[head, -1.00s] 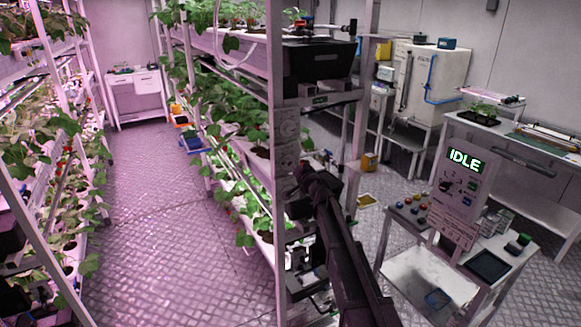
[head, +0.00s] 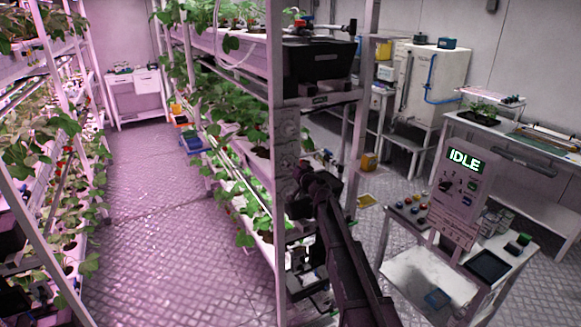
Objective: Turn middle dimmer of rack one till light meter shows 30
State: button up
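A column of round, pale dimmer knobs sits on the end post of the middle rack in the head view. The upper dimmer (head: 290,128) and the dimmer below it (head: 288,160) show. Any lower dimmer is hidden behind my gripper. My gripper (head: 296,186) is dark and sits close in front of the post, just below the visible knobs. I cannot tell whether it touches a knob, or whether its fingers are open or shut. A panel display (head: 464,160) on the right reads IDLE. No numeric light reading is legible.
A black tank (head: 318,58) sits on the rack's end above the knobs. A white cart (head: 415,270) with coloured buttons and the panel stands right of my arm. The aisle floor (head: 170,240) on the left is clear between the plant racks.

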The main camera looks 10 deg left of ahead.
jog(key=o, duration=0.4)
jog(key=shift+s, duration=0.1)
jog(key=v, duration=1.2)
dwell(0.4)
